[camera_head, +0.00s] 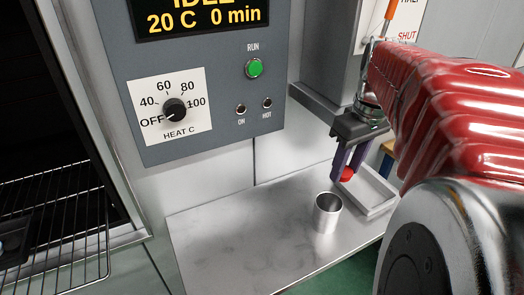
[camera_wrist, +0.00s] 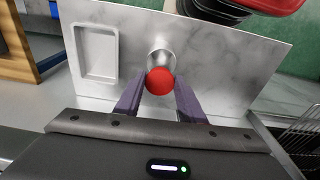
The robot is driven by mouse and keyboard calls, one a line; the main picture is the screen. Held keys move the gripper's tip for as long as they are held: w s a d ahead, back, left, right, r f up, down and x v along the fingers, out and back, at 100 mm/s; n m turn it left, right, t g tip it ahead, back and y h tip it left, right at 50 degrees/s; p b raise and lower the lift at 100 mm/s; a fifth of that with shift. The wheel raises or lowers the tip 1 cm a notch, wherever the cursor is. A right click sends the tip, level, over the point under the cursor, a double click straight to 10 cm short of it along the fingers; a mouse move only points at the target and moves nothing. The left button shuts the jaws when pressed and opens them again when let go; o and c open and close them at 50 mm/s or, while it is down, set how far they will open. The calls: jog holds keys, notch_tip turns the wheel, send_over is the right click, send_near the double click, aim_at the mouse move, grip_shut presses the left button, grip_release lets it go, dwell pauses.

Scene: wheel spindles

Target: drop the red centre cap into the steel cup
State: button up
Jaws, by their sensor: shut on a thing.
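The red centre cap (camera_wrist: 159,81) is held between the two purple fingers of my gripper (camera_wrist: 158,98). In the head view the cap (camera_head: 347,174) shows low between the fingertips of my gripper (camera_head: 345,168), up and to the right of the cup. The steel cup (camera_head: 327,212) stands upright on the metal shelf. In the wrist view the cup (camera_wrist: 160,56) shows just beyond the cap, which covers part of it. The cap looks above the shelf; its exact height over the cup cannot be told.
A shallow metal tray (camera_head: 374,195) lies on the shelf (camera_head: 225,240), right of the cup; it also shows in the wrist view (camera_wrist: 96,76). A control panel with a heat knob (camera_head: 174,110) and green button (camera_head: 254,68) stands behind. A wire rack (camera_head: 60,240) is at left.

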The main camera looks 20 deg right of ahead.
jog(key=shift+f, duration=2.85)
jog(key=o, duration=1.1)
jog(key=r, duration=0.4)
jog(key=s+r, duration=0.1)
jog(key=r, duration=0.8)
jog(key=shift+s+r, duration=0.3)
jog(key=shift+r, duration=0.05)
jog(key=shift+d, duration=0.1)
